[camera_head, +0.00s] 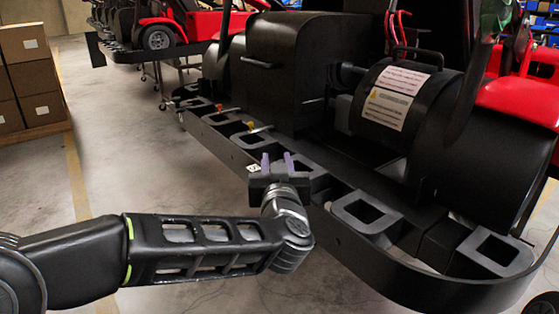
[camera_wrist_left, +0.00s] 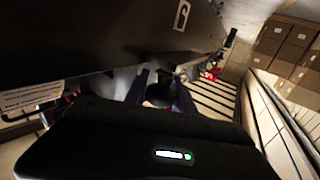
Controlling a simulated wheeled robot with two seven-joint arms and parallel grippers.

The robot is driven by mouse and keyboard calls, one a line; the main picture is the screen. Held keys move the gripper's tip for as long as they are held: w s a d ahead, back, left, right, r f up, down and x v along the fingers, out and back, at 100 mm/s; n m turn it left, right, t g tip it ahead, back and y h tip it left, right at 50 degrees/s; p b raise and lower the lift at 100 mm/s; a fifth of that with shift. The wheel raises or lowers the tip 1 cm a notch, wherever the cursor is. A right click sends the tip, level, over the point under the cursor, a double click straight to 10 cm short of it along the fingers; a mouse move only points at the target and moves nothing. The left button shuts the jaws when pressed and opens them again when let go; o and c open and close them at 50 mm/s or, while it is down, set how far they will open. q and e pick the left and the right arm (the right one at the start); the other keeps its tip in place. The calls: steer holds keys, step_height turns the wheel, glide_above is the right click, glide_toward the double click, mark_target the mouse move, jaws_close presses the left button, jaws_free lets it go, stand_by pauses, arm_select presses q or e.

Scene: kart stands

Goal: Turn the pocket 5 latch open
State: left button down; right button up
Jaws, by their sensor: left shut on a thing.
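My left gripper (camera_head: 277,163) reaches up to the front edge of the black kart frame, at one of its pockets. It is shut on a small part there, which looks like the pocket 5 latch. The fingers hide most of that latch, and I cannot tell how far it is turned. In the left wrist view, the two dark fingers (camera_wrist_left: 163,92) stand either side of a dark, poorly lit part, just below the black rail (camera_wrist_left: 110,45). A white 6 (camera_wrist_left: 182,15) is printed on that rail. My right gripper is not in view.
Open pockets (camera_head: 362,211) line the kart's edge to the right. A yellow-tipped lever (camera_head: 258,129) and a red-tipped lever (camera_head: 228,110) sit at pockets to the left. Cardboard boxes (camera_head: 30,75) stand at the far left. The floor (camera_head: 150,150) between is clear.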

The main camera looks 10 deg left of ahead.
arm_select(q)
steer(key=shift+a+r+n+g+y, duration=0.15)
steer(key=shift+n+g+y, duration=0.2)
steer(key=shift+n+y, duration=0.35)
steer(key=shift+a+r+n+g+y, duration=0.1)
steer(key=shift+n+g+y, duration=0.35)
steer(key=shift+y, duration=0.45)
steer(key=c, duration=1.1)
jaws_free()
steer(key=shift+f, duration=0.1)
steer(key=shift+o, duration=0.2)
steer(key=shift+s, duration=0.1)
steer(key=shift+s+d, duration=0.35)
steer(key=shift+s, duration=0.2)
steer(key=b+v, duration=0.4)
steer(key=v, duration=0.2)
steer(key=shift+s+b, duration=0.25)
steer(key=shift+b, duration=0.05)
